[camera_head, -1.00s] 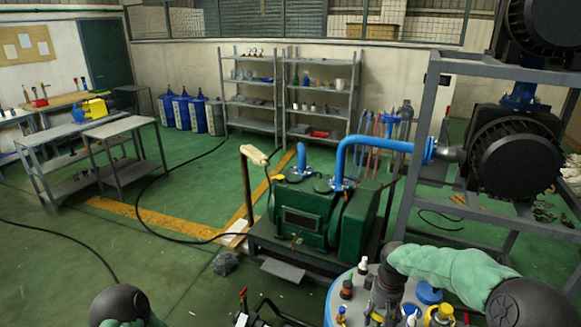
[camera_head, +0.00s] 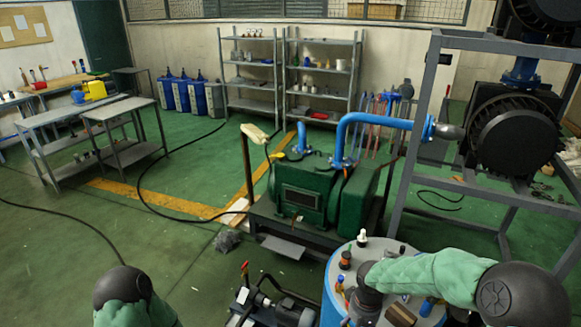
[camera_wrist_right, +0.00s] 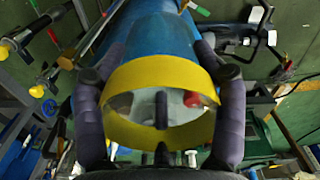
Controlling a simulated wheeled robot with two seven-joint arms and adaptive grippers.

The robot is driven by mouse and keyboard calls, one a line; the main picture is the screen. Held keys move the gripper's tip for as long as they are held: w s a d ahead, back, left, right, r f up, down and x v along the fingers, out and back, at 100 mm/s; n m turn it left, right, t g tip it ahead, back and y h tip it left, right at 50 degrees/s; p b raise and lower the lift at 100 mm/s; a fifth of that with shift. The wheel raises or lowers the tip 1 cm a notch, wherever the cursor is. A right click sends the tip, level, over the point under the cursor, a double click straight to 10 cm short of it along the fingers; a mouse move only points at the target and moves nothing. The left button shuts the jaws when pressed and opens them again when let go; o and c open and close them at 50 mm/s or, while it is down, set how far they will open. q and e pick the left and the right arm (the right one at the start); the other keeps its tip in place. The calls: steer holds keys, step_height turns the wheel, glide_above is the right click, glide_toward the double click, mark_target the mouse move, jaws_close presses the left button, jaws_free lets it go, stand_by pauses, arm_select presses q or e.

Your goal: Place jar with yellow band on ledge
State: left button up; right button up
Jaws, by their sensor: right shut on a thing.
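The jar with the yellow band (camera_wrist_right: 162,75) is between the two dark fingers of my right gripper (camera_wrist_right: 160,78) in the right wrist view. The band circles a clear body, and the fingers close on it from both sides. In the head view my right gripper (camera_head: 358,308) hangs down at the left side of the blue drum's top, at the bottom of the picture. Its fingertips and the jar are hidden or out of frame there. My left arm shows at the bottom left, but its gripper is out of frame. I cannot pick out the ledge with certainty.
The blue drum (camera_head: 333,285) carries several small bottles, one with a white cap (camera_head: 362,238), and a brown block (camera_head: 400,314). A green pump (camera_head: 303,198) stands behind it. A grey frame (camera_head: 408,190) rises to the right. A small motor unit (camera_head: 275,305) lies left of the drum.

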steer(key=shift+s+a+f+m, duration=0.15)
steer(key=shift+s+a+f, duration=0.25)
steer(key=shift+s, duration=0.1)
steer(key=shift+s+a+f+m, duration=0.15)
steer(key=shift+s+a+f, duration=0.15)
steer(key=shift+s, duration=0.2)
stand_by(0.5)
